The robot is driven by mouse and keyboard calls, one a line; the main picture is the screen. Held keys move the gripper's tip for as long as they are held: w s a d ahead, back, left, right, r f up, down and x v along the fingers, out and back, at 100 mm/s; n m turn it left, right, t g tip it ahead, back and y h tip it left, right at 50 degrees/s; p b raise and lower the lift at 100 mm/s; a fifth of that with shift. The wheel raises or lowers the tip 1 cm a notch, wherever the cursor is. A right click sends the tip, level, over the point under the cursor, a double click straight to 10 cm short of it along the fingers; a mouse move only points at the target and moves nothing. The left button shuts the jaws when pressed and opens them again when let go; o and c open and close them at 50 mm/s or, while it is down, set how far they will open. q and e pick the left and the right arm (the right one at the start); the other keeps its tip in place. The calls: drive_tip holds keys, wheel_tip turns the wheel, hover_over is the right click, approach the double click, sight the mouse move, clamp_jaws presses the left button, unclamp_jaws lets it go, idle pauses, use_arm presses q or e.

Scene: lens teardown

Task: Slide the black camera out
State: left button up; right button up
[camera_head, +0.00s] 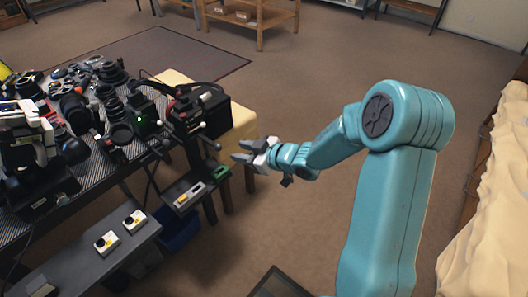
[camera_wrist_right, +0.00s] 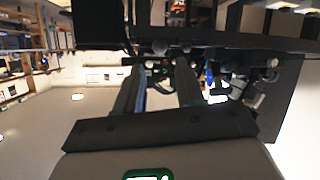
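Several black devices and lenses crowd the dark table at the left of the head view. A black boxy device (camera_head: 207,108) stands at the table's right end, with levers and cables. Another black body (camera_head: 142,122) with a small green light is just left of it. I cannot tell for sure which is the black camera. My right gripper (camera_head: 243,151) is to the right of the table's end, in free air, its fingers apart and empty. In the right wrist view the fingers (camera_wrist_right: 160,75) point at dark equipment with knobs. My left gripper is not in view.
A grey lower shelf (camera_head: 75,260) holds two small white-and-yellow boxes (camera_head: 121,232). A small dark ledge (camera_head: 187,192) sits below the right-end device. A cream stool or cushion (camera_head: 240,124) is behind it. A cloth-covered bed (camera_head: 495,220) is far right. The floor between is mostly clear.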

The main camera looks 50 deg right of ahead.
drive_tip(key=p+v, duration=0.1)
drive_tip(key=v, duration=0.8)
drive_tip(key=shift+a+r, duration=0.1)
drive_tip(key=shift+r, duration=0.05)
drive_tip(key=w+a+f+g+y+p, duration=0.1)
drive_tip(key=a+f+g+y+p, duration=0.15)
drive_tip(key=a, duration=0.55)
drive_tip(key=a+f+m+g+y+p, duration=0.15)
drive_tip(key=a+p, duration=0.25)
drive_tip(key=a, duration=0.4)
drive_tip(key=w+a+f+n+g+y+p, duration=0.1)
drive_tip(key=a+f+g+p, duration=0.15)
drive_tip(key=a, duration=0.55)
drive_tip(key=s+a+f+m+g+h+p, duration=0.1)
drive_tip(key=s+f+m+g, duration=0.2)
drive_tip(key=s+f, duration=0.2)
drive_tip(key=s+a+f+m+g+h+p, duration=0.1)
drive_tip(key=s+f, duration=0.4)
drive_tip(key=s, duration=0.5)
drive_tip(key=shift+s+a+f+m+g+h, duration=0.2)
drive_tip(key=shift+a+m+g+h, duration=0.3)
drive_tip(key=shift+m+g+h, duration=0.5)
